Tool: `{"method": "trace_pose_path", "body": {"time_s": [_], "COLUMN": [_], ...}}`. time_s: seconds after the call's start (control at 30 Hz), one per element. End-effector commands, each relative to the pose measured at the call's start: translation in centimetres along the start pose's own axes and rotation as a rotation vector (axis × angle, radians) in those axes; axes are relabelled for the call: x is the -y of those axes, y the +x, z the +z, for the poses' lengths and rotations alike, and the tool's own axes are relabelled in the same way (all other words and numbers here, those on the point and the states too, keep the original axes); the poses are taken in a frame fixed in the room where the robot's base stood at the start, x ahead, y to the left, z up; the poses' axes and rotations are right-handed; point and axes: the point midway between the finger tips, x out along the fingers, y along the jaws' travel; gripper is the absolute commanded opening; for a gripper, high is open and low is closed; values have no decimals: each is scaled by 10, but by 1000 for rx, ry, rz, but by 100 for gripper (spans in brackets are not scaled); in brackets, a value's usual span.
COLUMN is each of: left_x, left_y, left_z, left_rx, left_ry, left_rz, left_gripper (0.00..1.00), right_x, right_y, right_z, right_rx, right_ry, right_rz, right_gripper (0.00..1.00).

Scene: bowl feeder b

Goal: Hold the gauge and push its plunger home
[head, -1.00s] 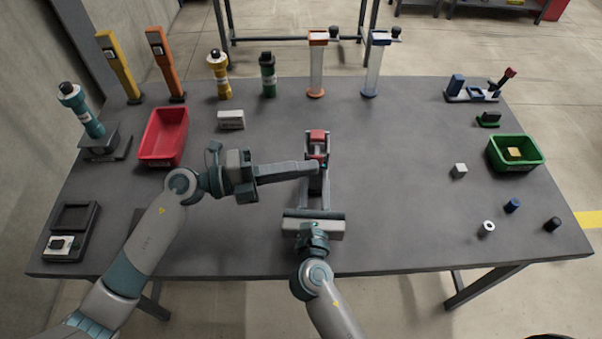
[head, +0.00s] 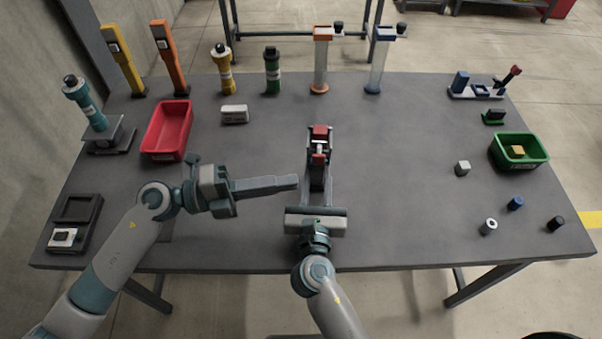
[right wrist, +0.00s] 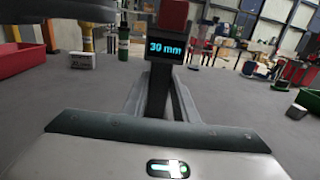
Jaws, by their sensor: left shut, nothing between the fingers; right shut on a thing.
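The gauge (head: 319,133) stands upright near the middle of the table, dark with a red top. In the right wrist view the gauge (right wrist: 161,75) has a display reading "30 mm" below a red block. In the head view a second, smaller red part and a pale part show on its near side; I cannot tell how far in the plunger is. My right gripper (head: 318,180) comes from the near side and is shut on the gauge. My left gripper (head: 297,182) is shut and empty, its tips left of the gauge and apart from it.
A red bin (head: 166,131) and a small white block (head: 235,114) lie left of the gauge. A green bin (head: 520,152), a grey cube (head: 462,168) and small cylinders are at the right. Several posts and bottles line the back. The table just right of the gauge is clear.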

Motion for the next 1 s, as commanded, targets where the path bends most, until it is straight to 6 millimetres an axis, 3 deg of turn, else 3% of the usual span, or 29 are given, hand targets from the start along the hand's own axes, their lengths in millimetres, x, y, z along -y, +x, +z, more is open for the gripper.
{"method": "trace_pose_path", "body": {"time_s": [0.2,0.4,1.0], "left_x": [0,0,1], "left_y": [-37,-53,-55], "left_z": [0,-1,-1], "left_rx": [0,-2,-2], "left_ry": [-1,0,1], "left_rz": [1,0,-2], "left_gripper": [0,0,0], "right_x": [0,0,0], "right_y": [-1,-1,-1], "right_z": [-6,-6,-6], "right_rx": [-10,-10,-11], "right_ry": [-1,-1,-2], "right_rz": [1,1,0], "right_gripper": [0,0,0]}}
